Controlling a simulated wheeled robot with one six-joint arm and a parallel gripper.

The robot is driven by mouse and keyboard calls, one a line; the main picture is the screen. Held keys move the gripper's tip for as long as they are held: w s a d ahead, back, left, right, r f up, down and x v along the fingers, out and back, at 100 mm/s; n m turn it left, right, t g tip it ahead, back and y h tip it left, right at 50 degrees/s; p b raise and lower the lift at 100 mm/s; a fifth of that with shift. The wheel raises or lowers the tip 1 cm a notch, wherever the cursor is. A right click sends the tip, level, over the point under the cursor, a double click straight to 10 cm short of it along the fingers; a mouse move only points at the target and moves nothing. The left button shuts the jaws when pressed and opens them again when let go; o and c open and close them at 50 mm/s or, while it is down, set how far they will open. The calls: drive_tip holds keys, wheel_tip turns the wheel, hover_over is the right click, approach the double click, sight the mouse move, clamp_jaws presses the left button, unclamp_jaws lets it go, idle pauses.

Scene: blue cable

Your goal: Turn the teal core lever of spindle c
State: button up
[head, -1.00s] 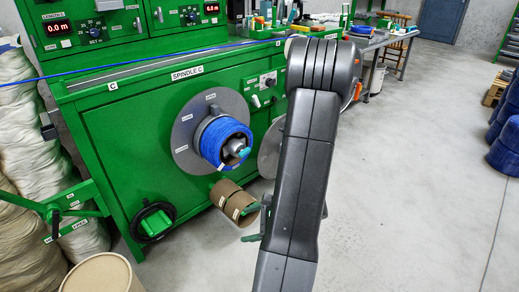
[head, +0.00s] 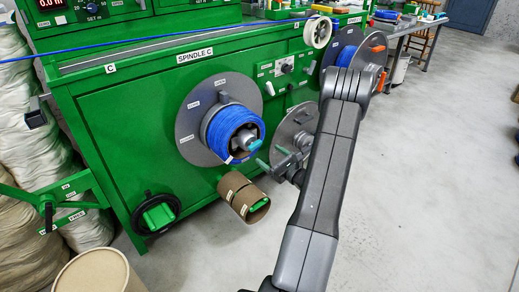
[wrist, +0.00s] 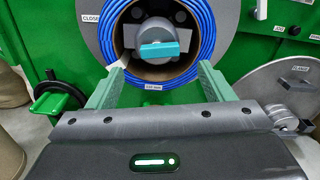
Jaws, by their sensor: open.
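The teal core lever (head: 254,146) of spindle C sits on the grey hub in the middle of the blue cable coil (head: 228,131). In the wrist view the lever (wrist: 159,50) lies level, above the centre of the picture. My gripper (head: 271,158) is in front of the spindle, a little right of and below the lever in the head view. In the wrist view its green fingers (wrist: 160,72) are open and empty, one to each side below the lever. The lever appears clear of both fingers. The grey flange (head: 190,128) stands behind the coil.
A brown cardboard core (head: 243,197) sits below the spindle. A black ring with a green handle (head: 158,213) is at the lower left, and a grey flanged disc (head: 298,128) at the right. A second blue spool (head: 347,56) is farther right. The floor at right is clear.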

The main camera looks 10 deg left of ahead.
sight(257, 146)
drive_tip(key=x, duration=0.7)
drive_tip(key=shift+b, duration=0.3)
